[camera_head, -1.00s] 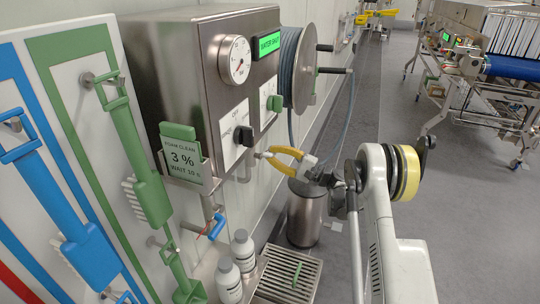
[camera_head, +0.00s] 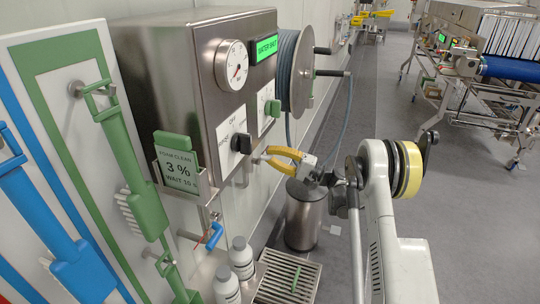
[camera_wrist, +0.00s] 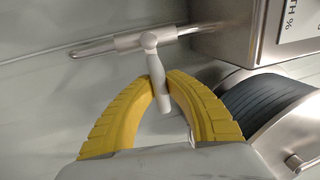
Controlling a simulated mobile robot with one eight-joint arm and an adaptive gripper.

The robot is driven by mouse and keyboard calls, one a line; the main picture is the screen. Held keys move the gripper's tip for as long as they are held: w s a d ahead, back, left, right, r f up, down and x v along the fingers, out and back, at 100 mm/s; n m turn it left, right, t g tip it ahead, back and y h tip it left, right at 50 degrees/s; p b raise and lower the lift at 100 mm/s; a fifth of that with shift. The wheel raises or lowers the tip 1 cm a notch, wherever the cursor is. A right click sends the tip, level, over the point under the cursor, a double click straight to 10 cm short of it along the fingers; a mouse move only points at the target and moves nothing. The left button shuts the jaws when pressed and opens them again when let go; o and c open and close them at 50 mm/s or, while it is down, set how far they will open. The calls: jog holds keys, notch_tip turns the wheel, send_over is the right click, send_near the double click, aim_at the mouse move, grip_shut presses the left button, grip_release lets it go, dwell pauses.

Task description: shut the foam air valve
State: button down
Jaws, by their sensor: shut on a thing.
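My gripper's yellow fingers (camera_head: 284,155) reach left to a small pipe beside the steel cabinet. In the wrist view the two fingertips (camera_wrist: 160,82) close on a pale grey lever (camera_wrist: 160,96). The lever hangs from a valve body (camera_wrist: 152,40) on a thin pipe (camera_wrist: 95,49) by the wall. This looks like the foam air valve, but no label for it is readable. In the head view the lever is hidden among the fingertips. The steel cabinet (camera_head: 158,85) carries a gauge (camera_head: 232,65), a green display (camera_head: 267,47) and a black selector knob (camera_head: 242,143).
A hose reel (camera_head: 302,75) is on the cabinet's far side. A blue-handled valve (camera_head: 214,236) hangs below, above white bottles (camera_head: 242,257) and a floor grate (camera_head: 287,273). A steel bin (camera_head: 303,222) stands under my gripper.

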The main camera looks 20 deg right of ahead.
jog(key=shift+d, duration=0.1)
jog(key=c, duration=1.4)
grip_release()
jog(key=v, duration=1.2)
